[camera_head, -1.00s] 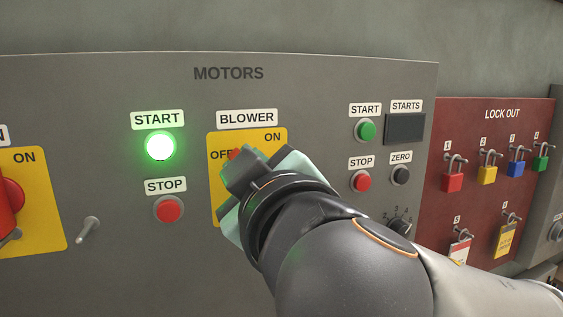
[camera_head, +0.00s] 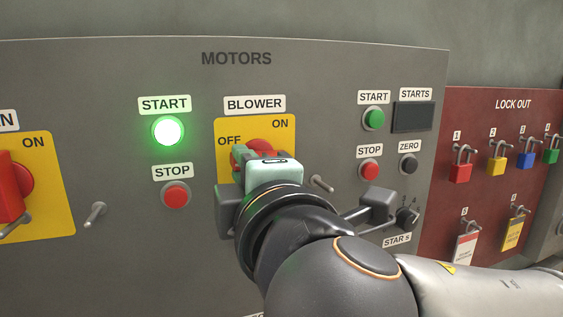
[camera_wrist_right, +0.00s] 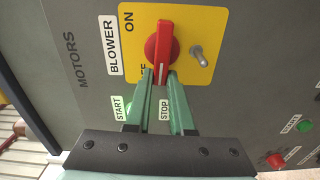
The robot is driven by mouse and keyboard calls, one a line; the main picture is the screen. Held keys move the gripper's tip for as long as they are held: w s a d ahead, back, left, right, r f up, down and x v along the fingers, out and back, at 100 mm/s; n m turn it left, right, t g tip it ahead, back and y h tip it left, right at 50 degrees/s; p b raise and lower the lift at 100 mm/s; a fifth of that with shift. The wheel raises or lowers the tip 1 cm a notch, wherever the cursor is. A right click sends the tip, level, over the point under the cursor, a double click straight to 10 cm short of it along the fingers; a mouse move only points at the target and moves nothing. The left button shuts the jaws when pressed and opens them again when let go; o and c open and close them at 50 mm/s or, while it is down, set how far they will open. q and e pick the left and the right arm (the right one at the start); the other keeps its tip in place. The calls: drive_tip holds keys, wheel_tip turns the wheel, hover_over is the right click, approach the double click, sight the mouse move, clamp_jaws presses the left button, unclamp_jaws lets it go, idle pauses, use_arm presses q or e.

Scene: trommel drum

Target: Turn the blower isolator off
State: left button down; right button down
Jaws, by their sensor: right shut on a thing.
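The blower isolator is a red rotary handle on a yellow plate (camera_head: 224,128) under the BLOWER label. In the head view, ON is at the plate's top right and OFF at its left. My right gripper (camera_head: 254,152) covers most of the handle there. In the right wrist view, which is turned sideways, the red handle (camera_wrist_right: 164,45) lies along the picture's vertical. My right gripper (camera_wrist_right: 163,77) is shut on the handle's near end, with a green finger on each side. One finger partly hides the OFF mark. My left gripper is not in view.
A lit green START lamp (camera_head: 168,131) and a red STOP button (camera_head: 176,194) are left of the plate. A metal peg (camera_head: 321,184) sticks out at the plate's right. Another START (camera_head: 374,118) and STOP (camera_head: 369,169) pair and the lock-out board (camera_head: 480,195) stand farther right.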

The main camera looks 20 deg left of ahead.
drive_tip(key=shift+f+n, duration=0.15)
drive_tip(key=shift+n, duration=0.25)
drive_tip(key=c, duration=0.8)
unclamp_jaws()
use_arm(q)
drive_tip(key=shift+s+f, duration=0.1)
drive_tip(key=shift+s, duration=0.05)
use_arm(e)
drive_tip(key=shift+s, duration=0.1)
use_arm(q)
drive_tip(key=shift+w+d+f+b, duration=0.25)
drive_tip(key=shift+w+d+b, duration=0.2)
drive_tip(key=shift+b, duration=0.35)
use_arm(e)
drive_tip(key=v, duration=1.2)
drive_tip(key=shift+s+d, duration=0.1)
drive_tip(key=shift+d, duration=0.1)
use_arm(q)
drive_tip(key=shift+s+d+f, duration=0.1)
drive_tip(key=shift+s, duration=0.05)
